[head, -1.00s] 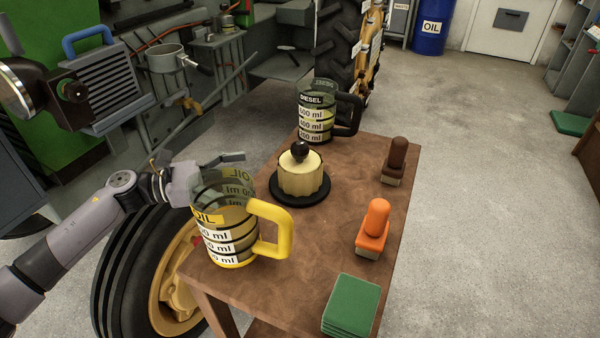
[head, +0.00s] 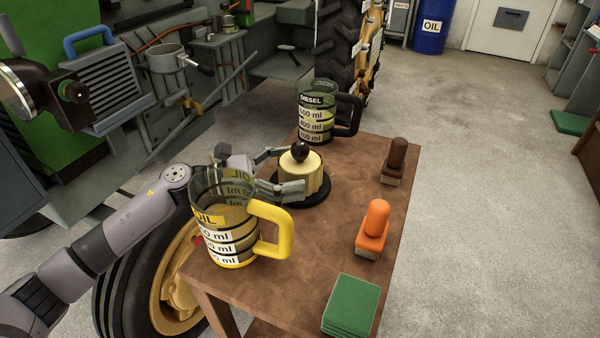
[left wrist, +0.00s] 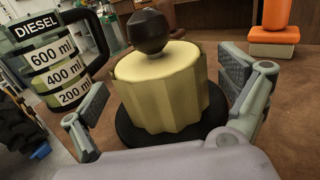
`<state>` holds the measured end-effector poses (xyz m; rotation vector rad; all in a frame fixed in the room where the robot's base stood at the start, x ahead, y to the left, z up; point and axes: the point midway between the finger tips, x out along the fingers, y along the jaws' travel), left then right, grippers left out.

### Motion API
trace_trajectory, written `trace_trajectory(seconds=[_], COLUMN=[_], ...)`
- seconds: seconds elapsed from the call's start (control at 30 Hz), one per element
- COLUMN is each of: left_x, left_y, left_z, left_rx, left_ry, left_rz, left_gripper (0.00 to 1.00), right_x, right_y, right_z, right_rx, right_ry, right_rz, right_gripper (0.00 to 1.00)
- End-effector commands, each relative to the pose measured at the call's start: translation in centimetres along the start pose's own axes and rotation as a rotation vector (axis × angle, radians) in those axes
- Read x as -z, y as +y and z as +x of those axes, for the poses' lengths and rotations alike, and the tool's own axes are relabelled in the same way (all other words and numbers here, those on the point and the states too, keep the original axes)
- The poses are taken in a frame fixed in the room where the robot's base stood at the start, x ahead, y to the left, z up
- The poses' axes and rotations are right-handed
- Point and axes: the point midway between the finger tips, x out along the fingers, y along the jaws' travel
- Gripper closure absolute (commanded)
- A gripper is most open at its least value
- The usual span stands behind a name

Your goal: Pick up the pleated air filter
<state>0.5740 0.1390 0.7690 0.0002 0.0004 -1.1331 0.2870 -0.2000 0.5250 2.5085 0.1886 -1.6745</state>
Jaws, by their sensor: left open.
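The pleated air filter (head: 300,172) is a cream, ribbed cylinder with a black round knob on top, upright on a black round base (head: 313,200) on the brown table. It also shows large in the middle of the left wrist view (left wrist: 165,90). My left gripper (head: 279,170) is open, with one finger on each side of the filter. In the left wrist view its fingers (left wrist: 168,105) stand left and right of the filter body, with a gap visible on the right side. Contact on the left cannot be told. My right gripper is not in view.
A yellow-handled oil jug (head: 228,240) stands close to my left arm at the table's near left. A diesel jug (head: 315,115) stands behind the filter. A brown-handled brush (head: 396,158), an orange-handled brush (head: 373,225) and green pads (head: 351,304) lie along the right.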

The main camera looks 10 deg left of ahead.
Motion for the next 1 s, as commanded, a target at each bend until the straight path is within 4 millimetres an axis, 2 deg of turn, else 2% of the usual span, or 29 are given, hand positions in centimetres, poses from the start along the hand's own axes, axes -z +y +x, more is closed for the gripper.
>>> trace_trajectory(seconds=[0.07,1.0], left_x=[0.00,-0.13], left_y=[0.00,0.01], left_z=[-0.03,-0.05], left_rx=[0.000,0.000], left_ry=[0.000,-0.002], left_rz=[0.000,0.000], left_gripper=[0.07,0.68], right_x=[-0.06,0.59], right_y=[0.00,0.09], right_z=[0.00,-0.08], right_rx=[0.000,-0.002], right_ry=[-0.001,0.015], right_rz=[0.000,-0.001], right_gripper=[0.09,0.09])
